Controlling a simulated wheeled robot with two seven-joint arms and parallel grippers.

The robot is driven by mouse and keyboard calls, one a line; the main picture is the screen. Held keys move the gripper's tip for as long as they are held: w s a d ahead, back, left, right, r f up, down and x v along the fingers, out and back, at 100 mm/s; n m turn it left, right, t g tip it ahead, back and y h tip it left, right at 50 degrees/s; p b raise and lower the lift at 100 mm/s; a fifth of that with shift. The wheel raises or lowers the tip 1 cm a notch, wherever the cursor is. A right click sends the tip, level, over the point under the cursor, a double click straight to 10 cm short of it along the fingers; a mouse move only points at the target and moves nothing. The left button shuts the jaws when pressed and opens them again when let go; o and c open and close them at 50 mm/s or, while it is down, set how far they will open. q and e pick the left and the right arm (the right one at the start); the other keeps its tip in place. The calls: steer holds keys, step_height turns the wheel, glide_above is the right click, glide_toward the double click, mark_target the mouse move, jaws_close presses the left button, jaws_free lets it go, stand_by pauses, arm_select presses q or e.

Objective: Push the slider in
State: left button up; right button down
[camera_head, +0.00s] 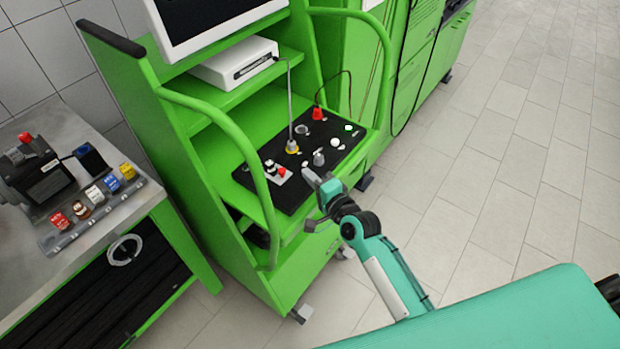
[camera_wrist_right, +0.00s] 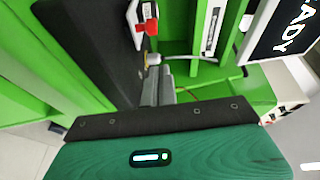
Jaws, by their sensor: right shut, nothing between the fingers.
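The black control panel (camera_head: 325,153) lies on the green testbench. At its near left sits a small white module with a red knob (camera_head: 281,171), which looks like the slider. In the right wrist view the white module with its red part (camera_wrist_right: 150,25) shows at the top, beyond the fingers. My right gripper (camera_head: 311,178) is shut and empty at the panel's near edge, to the right of the module and apart from it. Its grey fingers (camera_wrist_right: 160,82) are together in the wrist view. How far in the slider sits is too small to tell. My left gripper is out of view.
The panel also carries a red plug (camera_head: 317,114), a yellow-based plug (camera_head: 292,147) with a cable, and several knobs. A curved green rail (camera_head: 238,140) runs along the cart's left side. A side table (camera_head: 85,225) with a pump stands at left. Open floor lies right.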

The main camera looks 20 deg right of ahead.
steer(key=b+v, duration=0.1)
steer(key=v, duration=0.2)
steer(key=shift+d+f, duration=0.1)
steer(key=shift+d, duration=0.05)
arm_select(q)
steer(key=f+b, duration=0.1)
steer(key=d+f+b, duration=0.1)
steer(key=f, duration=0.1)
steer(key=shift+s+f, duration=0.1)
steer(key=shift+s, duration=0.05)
arm_select(e)
steer(key=v, duration=0.6)
steer(key=shift+s, duration=0.45)
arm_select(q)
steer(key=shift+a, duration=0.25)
